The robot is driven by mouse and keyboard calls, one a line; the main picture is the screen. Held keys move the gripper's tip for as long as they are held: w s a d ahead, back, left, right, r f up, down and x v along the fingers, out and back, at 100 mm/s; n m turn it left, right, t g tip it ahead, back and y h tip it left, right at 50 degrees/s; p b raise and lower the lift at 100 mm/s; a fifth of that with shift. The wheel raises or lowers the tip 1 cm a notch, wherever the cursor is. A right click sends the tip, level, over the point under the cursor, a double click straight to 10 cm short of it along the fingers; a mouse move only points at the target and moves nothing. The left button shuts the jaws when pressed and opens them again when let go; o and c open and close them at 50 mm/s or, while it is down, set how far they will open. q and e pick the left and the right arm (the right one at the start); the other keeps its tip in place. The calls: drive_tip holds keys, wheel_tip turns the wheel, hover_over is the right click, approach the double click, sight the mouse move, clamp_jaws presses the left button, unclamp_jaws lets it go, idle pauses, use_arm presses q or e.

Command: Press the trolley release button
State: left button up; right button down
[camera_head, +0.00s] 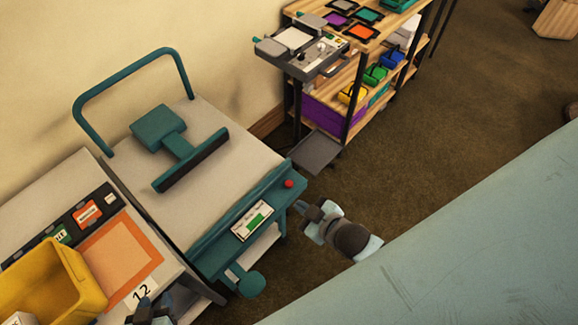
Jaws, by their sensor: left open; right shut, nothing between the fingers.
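The trolley (215,165) has a grey top, a teal frame and a teal handle. A small round red button (289,183) sits at the right end of its teal front edge, and it looks like the release button. My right gripper (303,207) is shut and empty, just below and right of the red button in the picture. A small gap shows between its fingertips and the button. My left gripper (145,308) is at the bottom edge, by the card marked 12, partly cut off. It is open, though its fingers show poorly.
A teal press-like block (158,129) with a dark bar lies on the trolley top. A yellow bin (55,280) stands at lower left. A wooden shelf (345,110) stands behind. Brown floor is open at right.

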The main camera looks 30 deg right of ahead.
drive_tip(key=w+a+r+n+y+b, duration=0.2)
drive_tip(key=w+r+n+y+b, duration=0.25)
drive_tip(key=n, duration=0.95)
drive_tip(key=w+a+r+n+y+b, duration=0.25)
drive_tip(key=w+n+y, duration=0.3)
drive_tip(key=n, duration=0.85)
drive_tip(key=w+d+f+n+g+h+b, duration=0.1)
drive_tip(key=d+f+n+g+h+b, duration=0.1)
drive_tip(key=n, duration=0.9)
drive_tip(key=w+d+f+n+g+h+b, duration=0.2)
drive_tip(key=d+n+g, duration=0.4)
drive_tip(key=n, duration=0.5)
wheel_tip(320, 180, down, 3)
drive_tip(key=shift+w+d+r+n+h+b, duration=0.15)
drive_tip(key=shift+w+d+n+h+b, duration=0.2)
drive_tip(key=shift+h+b, duration=0.45)
drive_tip(key=shift+a, duration=0.1)
